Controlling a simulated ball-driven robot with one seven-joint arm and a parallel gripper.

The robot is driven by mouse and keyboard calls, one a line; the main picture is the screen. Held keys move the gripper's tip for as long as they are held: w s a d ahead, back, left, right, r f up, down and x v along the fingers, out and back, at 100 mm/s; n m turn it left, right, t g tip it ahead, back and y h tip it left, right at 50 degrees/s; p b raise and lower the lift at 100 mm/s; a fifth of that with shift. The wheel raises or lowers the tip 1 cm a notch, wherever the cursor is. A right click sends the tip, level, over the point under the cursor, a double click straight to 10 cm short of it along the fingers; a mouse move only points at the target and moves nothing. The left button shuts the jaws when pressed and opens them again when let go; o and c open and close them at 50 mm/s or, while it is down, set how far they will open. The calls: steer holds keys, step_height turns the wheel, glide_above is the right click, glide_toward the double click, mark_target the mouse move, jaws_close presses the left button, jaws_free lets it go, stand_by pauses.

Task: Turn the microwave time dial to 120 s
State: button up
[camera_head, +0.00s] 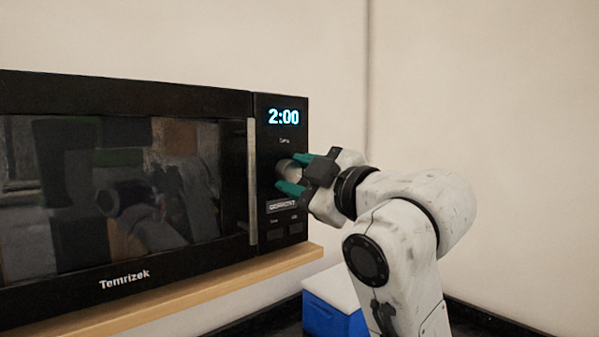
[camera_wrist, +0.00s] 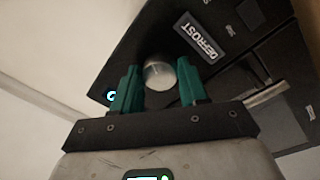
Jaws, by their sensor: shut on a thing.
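The black microwave (camera_head: 228,215) stands on a wooden shelf, its front facing left of my arm. Its display (camera_head: 284,117) reads 2:00. The round silver time dial (camera_head: 288,170) is on the control panel below the display. My gripper (camera_head: 292,174) has its green fingers at the dial, one above and one below in the head view. In the wrist view the dial (camera_wrist: 160,74) lies between the two fingertips of my gripper (camera_wrist: 160,86), which is shut on it. The fingers partly hide the dial in the head view.
A DEFROST button (camera_head: 283,206) sits just below the dial, also seen in the wrist view (camera_wrist: 199,38). The door handle (camera_head: 252,180) is left of the panel. A blue box with a white lid (camera_head: 335,312) stands below the wooden shelf (camera_head: 180,300). Plain walls form the corner.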

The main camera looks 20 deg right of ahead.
steer(key=shift+f+m, duration=0.15)
steer(key=shift+m, duration=0.15)
steer(key=o, duration=1)
steer(key=shift+o, duration=0.2)
steer(key=b+v, duration=0.2)
steer(key=v, duration=0.8)
steer(key=shift+s+d+b, duration=0.15)
steer(key=shift+s+b, duration=0.15)
steer(key=shift+s, duration=0.1)
